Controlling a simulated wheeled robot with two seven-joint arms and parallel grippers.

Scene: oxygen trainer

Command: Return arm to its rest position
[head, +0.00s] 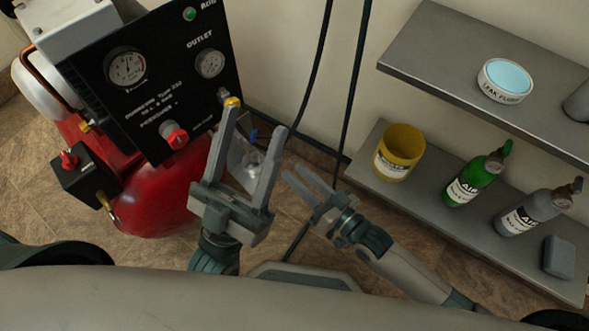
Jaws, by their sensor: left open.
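My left gripper (255,118) is open, its two long fingers pointing up the picture and spread wide. Its left fingertip overlaps the view just below the brass and yellow outlet fitting (231,101) on the black panel; I cannot tell whether they touch. A clear part (246,160) shows between and behind the fingers, partly hidden, and nothing is seen gripped. My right gripper (292,172) is lower and to the right, its fingers apart and pointing up and left, with nothing between them.
The red compressor (165,195) with its black gauge panel (150,85) stands at left. At right, an upper shelf (430,50) holds a leak fluid tub (505,82). A lower shelf (420,205) holds a yellow pot (399,153), a green bottle (474,182) and a grey bottle (525,213). Black hoses (357,85) hang between.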

